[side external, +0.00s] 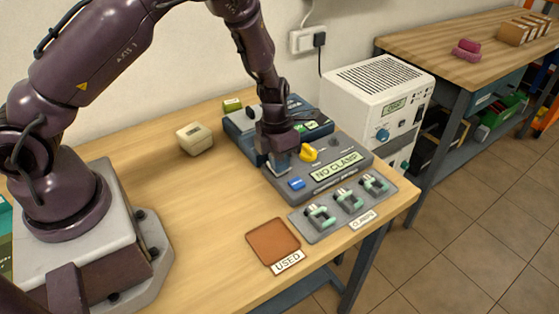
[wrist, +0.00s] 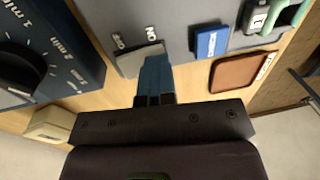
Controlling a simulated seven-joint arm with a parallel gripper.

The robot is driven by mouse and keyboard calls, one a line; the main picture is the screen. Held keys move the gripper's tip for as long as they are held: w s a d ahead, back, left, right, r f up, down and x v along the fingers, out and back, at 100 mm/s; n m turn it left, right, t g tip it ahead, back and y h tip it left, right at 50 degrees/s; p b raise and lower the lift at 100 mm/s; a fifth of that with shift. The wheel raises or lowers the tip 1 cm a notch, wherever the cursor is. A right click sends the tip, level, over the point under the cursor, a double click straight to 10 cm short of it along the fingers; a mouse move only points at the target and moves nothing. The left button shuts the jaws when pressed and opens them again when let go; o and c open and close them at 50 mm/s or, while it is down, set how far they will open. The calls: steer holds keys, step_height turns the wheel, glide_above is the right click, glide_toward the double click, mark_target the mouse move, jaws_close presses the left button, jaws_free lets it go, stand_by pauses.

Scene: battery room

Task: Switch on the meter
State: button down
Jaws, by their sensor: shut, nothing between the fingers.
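The meter (side external: 335,185) is a grey box on the wooden bench with a yellow knob and a blue button (side external: 297,184). Its pale green display (side external: 335,166) reads "NO CLAMP". In the wrist view, a light grey switch (wrist: 138,60) sits on the meter's edge below two small labels, apparently ON and OFF. My gripper (side external: 281,166) is shut and empty, pointing down at the meter's left side. In the wrist view its blue fingertips (wrist: 154,66) are at the switch, overlapping its right part; I cannot tell whether they touch. The switch's position is unclear.
A blue timer box (wrist: 50,45) with a dial stands behind the meter. A tray of green-handled clamps (side external: 314,232) and a brown "USED" pad (side external: 272,241) lie in front. A white power unit (side external: 365,100) stands to the right.

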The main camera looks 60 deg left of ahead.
steer(key=shift+a+r, duration=0.25)
steer(key=shift+a, duration=0.5)
steer(key=shift+r, duration=0.1)
step_height(320, 180, up, 14)
steer(key=d, duration=0.1)
steer(key=shift+d, duration=0.4)
